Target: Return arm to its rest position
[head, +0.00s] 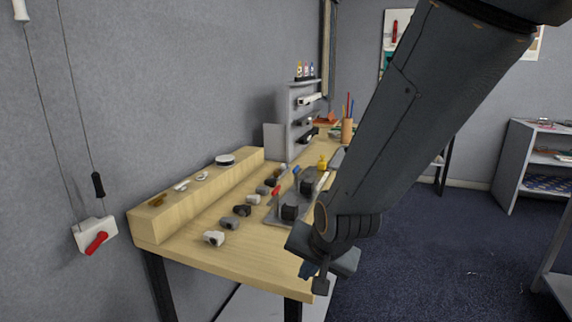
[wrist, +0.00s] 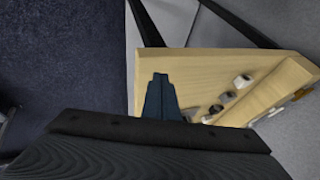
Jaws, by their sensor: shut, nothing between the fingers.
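My arm (head: 415,105) reaches down from the top right in the head view. My gripper (head: 308,270) hangs at its lower end, in front of the near right corner of the wooden table (head: 190,247). In the wrist view my gripper (wrist: 160,78) shows as two dark fingers pressed together with nothing between them. The table's near end lies beyond the fingers there. Part of the table's right side is hidden behind my arm in the head view.
Several small grey, black and white parts (head: 229,223) lie in a row on the table, beside a grey tray (head: 275,217) with red- and blue-handled tools. A raised wooden ledge (head: 150,226) runs along the wall. Dark carpet (head: 430,260) to the right is open, with shelves (head: 535,170) beyond.

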